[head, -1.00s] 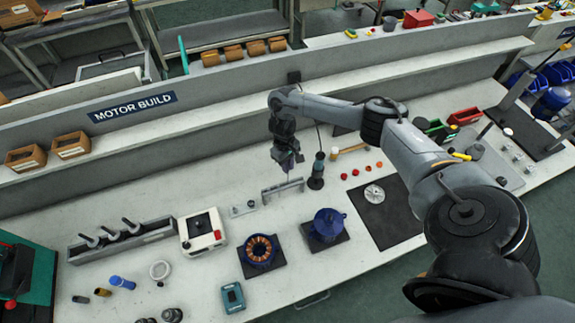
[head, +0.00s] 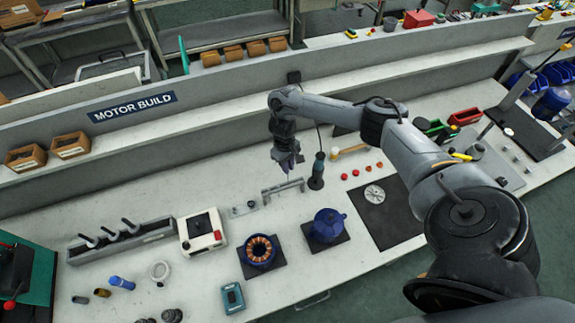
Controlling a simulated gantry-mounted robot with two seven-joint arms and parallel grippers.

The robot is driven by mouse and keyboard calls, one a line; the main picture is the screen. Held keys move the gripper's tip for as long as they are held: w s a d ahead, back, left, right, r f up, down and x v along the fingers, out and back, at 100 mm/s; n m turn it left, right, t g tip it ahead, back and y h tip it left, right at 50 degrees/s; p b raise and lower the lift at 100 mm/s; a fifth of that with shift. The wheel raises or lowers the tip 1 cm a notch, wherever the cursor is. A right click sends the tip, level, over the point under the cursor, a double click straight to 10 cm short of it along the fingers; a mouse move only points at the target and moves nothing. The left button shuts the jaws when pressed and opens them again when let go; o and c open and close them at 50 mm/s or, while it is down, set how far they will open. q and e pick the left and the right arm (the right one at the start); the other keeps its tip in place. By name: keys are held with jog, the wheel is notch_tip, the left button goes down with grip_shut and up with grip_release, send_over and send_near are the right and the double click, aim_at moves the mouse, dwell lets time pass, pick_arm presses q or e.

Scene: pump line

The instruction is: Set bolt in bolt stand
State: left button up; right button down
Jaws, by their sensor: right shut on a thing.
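My right gripper (head: 288,166) hangs over the bench, pointing down, behind a grey bridge-shaped bracket (head: 283,188). It is shut on a thin part, which I take as the bolt (head: 289,178). The part is small and mostly hidden by the fingers. Its lower end shows just above or behind the bracket; I cannot tell whether they touch. A small light plate (head: 243,208) with dark spots lies left of the bracket. I cannot tell for sure which of these is the bolt stand. My left gripper is not in view.
A black and green upright tool (head: 317,172) stands close to the right of the gripper. Blue motor housings (head: 326,226) sit on dark mats in front. A white box (head: 202,233) stands to the left. Red caps (head: 355,172) and a mallet (head: 348,151) lie to the right.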

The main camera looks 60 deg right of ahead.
aim_at(288, 182)
jog(key=shift+f, duration=0.6)
dwell(0.8)
jog(key=shift+f, duration=0.25)
jog(key=shift+f+b, duration=0.5)
jog(key=shift+f, duration=0.15)
jog(key=shift+f+b, duration=0.55)
jog(key=shift+f, duration=0.45)
jog(key=shift+f+b, duration=1.4)
jog(key=shift+f, duration=1)
